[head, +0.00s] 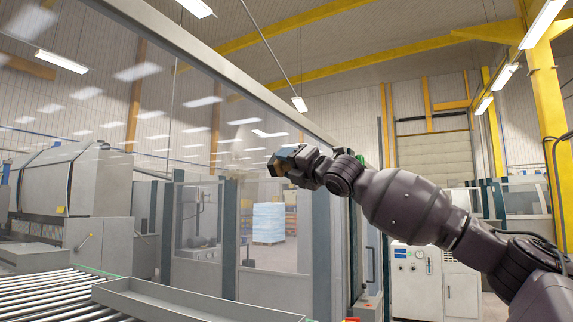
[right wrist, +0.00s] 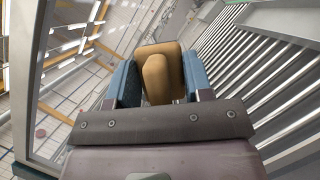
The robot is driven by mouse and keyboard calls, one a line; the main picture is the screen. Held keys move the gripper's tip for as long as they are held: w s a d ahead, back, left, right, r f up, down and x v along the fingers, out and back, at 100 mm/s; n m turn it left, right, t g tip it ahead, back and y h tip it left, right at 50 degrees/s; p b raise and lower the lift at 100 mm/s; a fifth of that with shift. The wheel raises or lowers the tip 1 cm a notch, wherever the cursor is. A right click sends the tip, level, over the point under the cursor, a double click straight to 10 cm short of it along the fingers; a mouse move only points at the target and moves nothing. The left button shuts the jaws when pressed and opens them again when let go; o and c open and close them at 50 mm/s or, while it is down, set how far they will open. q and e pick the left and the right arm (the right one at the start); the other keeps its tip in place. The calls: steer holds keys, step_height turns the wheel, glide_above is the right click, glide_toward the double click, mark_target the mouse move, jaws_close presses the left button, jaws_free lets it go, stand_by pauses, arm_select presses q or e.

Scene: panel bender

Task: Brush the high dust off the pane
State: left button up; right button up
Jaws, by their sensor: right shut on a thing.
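The large clear pane (head: 110,110) fills the left and middle of the head view, framed by a grey top rail, with lamp reflections on it. I cannot make out separate dust on it. My right gripper (head: 280,163) is raised in front of the pane's right part. In the right wrist view my right gripper (right wrist: 160,68) has its blue-padded fingers shut on a tan block-like thing (right wrist: 157,78), probably the brush. Its bristles are not visible, and I cannot tell whether it touches the pane. My left gripper is not in view.
A roller conveyor (head: 50,298) with a grey tray (head: 190,300) lies low at the left. Grey machine housings (head: 100,190) and a blue stack (head: 269,222) stand behind the pane. A white cabinet (head: 408,282) stands at the right. The air above my right gripper is clear.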

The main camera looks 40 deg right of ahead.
steer(key=shift+s, duration=0.1)
steer(key=s, duration=0.1)
steer(key=s+d, duration=0.1)
steer(key=shift+s, duration=0.35)
stand_by(0.3)
